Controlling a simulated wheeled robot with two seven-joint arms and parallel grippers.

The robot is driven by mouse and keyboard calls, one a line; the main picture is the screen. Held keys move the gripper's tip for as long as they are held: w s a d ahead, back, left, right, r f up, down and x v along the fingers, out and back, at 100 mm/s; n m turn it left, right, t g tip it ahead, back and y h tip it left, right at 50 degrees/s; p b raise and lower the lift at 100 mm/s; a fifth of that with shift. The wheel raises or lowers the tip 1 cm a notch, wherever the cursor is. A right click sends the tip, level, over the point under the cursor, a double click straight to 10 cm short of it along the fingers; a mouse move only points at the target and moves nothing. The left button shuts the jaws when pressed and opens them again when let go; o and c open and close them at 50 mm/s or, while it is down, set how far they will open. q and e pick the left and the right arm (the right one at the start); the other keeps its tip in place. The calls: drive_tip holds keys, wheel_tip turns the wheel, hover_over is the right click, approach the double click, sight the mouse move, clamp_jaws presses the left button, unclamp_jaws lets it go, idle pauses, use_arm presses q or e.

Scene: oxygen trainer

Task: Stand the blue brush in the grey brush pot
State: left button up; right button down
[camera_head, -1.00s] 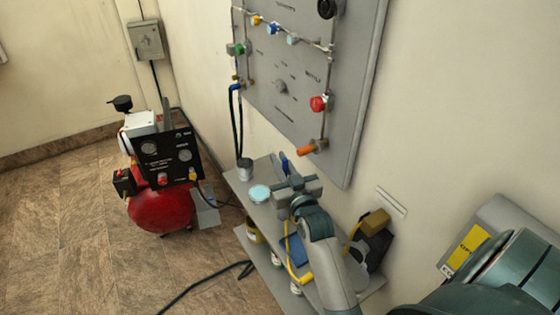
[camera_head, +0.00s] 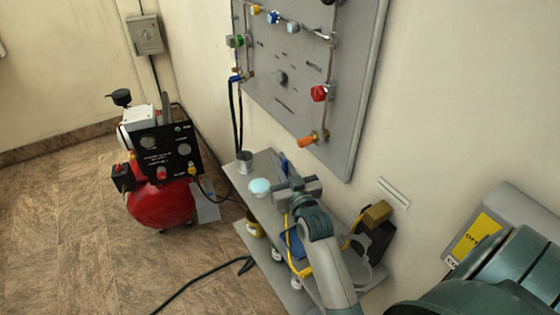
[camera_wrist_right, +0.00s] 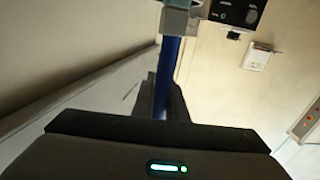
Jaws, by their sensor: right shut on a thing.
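The grey brush pot (camera_head: 245,161) stands upright at the far end of the upper grey shelf, against the wall. My right gripper (camera_head: 289,180) is over the shelf, to the right of the pot and apart from it. It is shut on the blue brush (camera_head: 284,163), whose blue end shows above the fingers. In the right wrist view the brush's blue shaft (camera_wrist_right: 167,68) stands between the dark fingers (camera_wrist_right: 165,100). A pale grey block is at the shaft's far end; I cannot tell whether it belongs to the brush. My left gripper is not in view.
A pale blue round lid (camera_head: 259,187) lies on the shelf between the pot and my right gripper. The valve panel (camera_head: 285,105) hangs on the wall above. A red compressor (camera_head: 160,203) stands on the floor at left. Yellow-handled items sit at the shelf's near end.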

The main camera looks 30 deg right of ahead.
drive_tip(key=shift+f+b, duration=0.6)
drive_tip(key=shift+f, duration=0.45)
drive_tip(key=c, duration=1.7)
unclamp_jaws()
drive_tip(key=shift+r, duration=0.1)
